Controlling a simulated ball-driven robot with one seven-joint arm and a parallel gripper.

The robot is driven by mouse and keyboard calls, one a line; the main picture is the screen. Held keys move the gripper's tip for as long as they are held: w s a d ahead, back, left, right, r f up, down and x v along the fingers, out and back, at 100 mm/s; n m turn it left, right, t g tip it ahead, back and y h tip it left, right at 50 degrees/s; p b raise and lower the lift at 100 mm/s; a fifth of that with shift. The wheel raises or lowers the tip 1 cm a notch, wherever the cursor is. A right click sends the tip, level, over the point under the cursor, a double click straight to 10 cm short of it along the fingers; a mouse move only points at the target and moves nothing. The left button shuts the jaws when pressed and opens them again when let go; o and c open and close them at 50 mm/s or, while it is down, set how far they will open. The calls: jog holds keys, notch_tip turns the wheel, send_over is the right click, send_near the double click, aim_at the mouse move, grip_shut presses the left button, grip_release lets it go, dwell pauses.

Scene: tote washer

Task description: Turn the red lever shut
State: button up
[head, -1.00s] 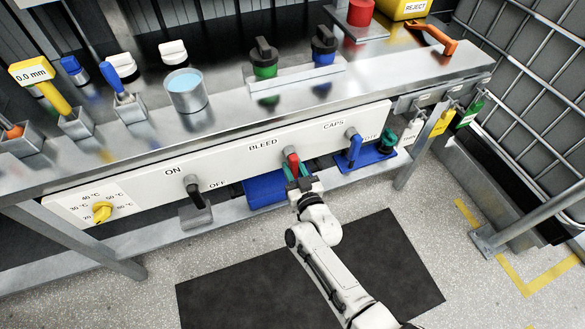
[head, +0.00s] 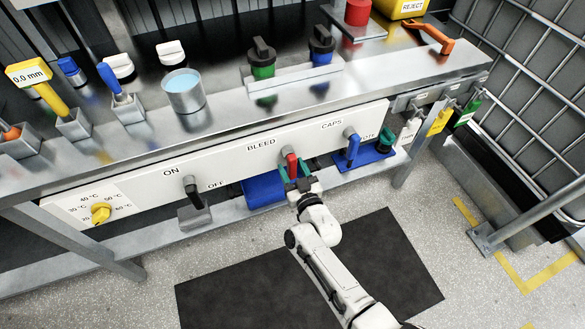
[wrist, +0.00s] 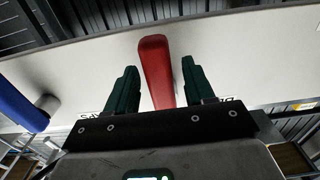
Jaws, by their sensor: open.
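The red lever (head: 292,164) is on the white panel beneath the BLEED label, hanging down from its grey pivot. My gripper (head: 295,172) is at the lever, with one green-tipped finger on each side of it. In the wrist view, the red lever (wrist: 157,72) stands between the two open fingers of my gripper (wrist: 159,88). Gaps show on both sides of the lever there, so the fingers look apart from it. The lever's lower end is hidden behind the gripper body in the wrist view.
A blue lever (head: 352,149) hangs right of the red one, and a black lever (head: 195,192) hangs left, between ON and OFF. A blue bin (head: 262,192) sits on the low shelf behind my gripper. The steel counter (head: 230,117) overhangs above.

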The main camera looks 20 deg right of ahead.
jog(key=s+p, duration=0.2)
jog(key=s, duration=0.8)
jog(key=shift+s, duration=0.3)
jog(key=s+d+r+g, duration=0.2)
jog(key=s+g, duration=0.3)
jog(key=s, duration=0.4)
jog(key=s+d+r+g, duration=0.2)
jog(key=s+g, duration=0.4)
jog(key=s, duration=0.3)
jog(key=s+d+r+g, duration=0.2)
jog(key=s+d+g, duration=0.2)
jog(key=s, duration=0.6)
jog(key=shift+d+r+m+g, duration=0.3)
jog(key=shift+d+r+g, duration=0.1)
jog(key=shift+g, duration=0.6)
